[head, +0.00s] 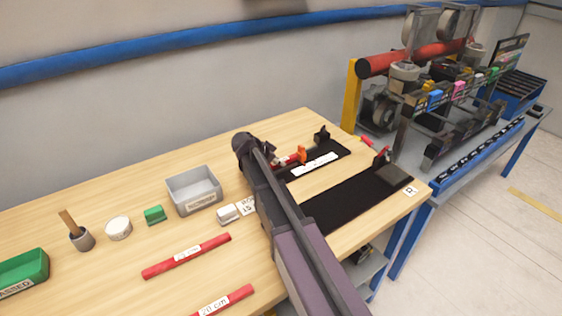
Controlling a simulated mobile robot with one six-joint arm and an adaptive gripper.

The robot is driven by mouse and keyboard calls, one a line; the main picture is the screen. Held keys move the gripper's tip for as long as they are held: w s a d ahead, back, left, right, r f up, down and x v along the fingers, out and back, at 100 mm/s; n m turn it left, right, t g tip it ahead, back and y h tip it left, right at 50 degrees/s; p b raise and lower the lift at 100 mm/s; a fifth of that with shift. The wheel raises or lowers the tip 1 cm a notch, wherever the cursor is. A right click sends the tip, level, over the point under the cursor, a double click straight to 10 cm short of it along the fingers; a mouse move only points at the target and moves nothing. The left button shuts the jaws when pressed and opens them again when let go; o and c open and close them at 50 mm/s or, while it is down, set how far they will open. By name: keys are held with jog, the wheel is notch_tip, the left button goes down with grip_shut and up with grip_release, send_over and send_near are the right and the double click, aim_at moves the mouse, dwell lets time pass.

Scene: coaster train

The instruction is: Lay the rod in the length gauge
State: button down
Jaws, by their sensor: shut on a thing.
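The length gauge (340,152) is a black plate with a white scale strip (315,164), an orange marker (302,154) and a dark upright piece at its far end. A short red length (288,160) shows just left of the orange marker; most of it is hidden, and I cannot tell whether it rests in the gauge. My arm reaches over the table in front of it. My gripper is hidden behind the arm. Two labelled red rods lie on the table: one (207,249) in the middle, and one (238,297) near the lower edge with a label reading 20 cm.
A grey bin (207,186), a small green block (154,214), a white round pot (118,228), a grey cup (83,240) and a green tray (22,272) stand left. A blue-framed bench (440,178) stands beyond.

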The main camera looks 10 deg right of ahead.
jog(key=shift+s+f, duration=0.1)
jog(key=shift+s, duration=0.05)
jog(key=shift+c, duration=2.4)
grip_release()
jog(key=shift+f, duration=0.15)
jog(key=shift+a, duration=0.1)
jog(key=shift+r+p, duration=0.85)
jog(key=shift+p+v, duration=4.05)
jog(key=shift+v, duration=1.75)
